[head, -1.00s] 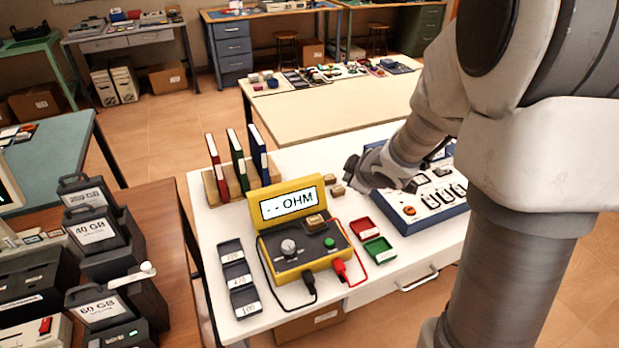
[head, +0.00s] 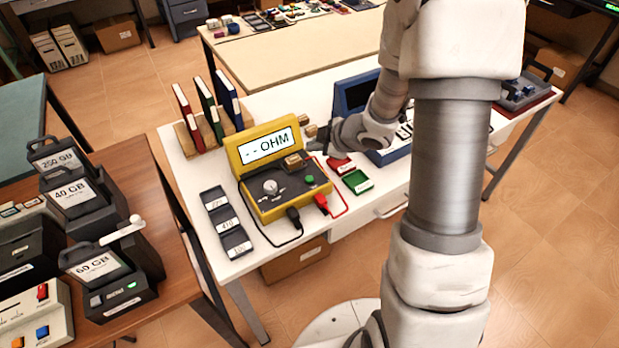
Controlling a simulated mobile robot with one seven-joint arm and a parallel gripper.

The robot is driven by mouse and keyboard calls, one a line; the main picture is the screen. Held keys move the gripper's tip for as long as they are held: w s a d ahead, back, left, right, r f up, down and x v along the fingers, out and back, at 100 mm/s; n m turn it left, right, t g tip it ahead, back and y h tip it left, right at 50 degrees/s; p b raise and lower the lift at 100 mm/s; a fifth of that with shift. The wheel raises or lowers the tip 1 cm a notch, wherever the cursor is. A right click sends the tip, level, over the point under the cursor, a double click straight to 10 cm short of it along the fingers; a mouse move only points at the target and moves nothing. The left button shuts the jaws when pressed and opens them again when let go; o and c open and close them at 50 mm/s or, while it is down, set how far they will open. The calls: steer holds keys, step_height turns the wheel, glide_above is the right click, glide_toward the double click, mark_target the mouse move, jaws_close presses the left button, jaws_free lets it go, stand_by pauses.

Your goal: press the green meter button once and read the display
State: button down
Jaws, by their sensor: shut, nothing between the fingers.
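The yellow meter (head: 262,210) stands on the white table, with its lid raised. Its display (head: 266,146) reads "- - OHM". The green button (head: 310,180) is on the dark panel at the right, and nothing covers it. A grey knob (head: 270,186) is at the panel's left. A small brown block (head: 294,161) sits at the back of the panel. My gripper (head: 314,138) is shut and empty, behind and right of the meter, above and apart from the green button.
Labelled dark trays (head: 227,222) lie to the left. Upright books (head: 206,108) stand behind.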

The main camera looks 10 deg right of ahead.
steer(key=shift+f, duration=0.15)
step_height(320, 180, down, 8)
steer(key=b, duration=0.8)
steer(key=shift+f, duration=0.25)
stand_by(1.4)
steer(key=shift+f+b, duration=0.4)
steer(key=shift+f+b, duration=0.4)
steer(key=shift+f, duration=0.1)
stand_by(0.5)
steer(key=shift+r, duration=0.1)
steer(key=shift+r+p, duration=0.8)
steer(key=shift+p, duration=0.1)
step_height(320, 180, up, 5)
steer(key=p, duration=0.5)
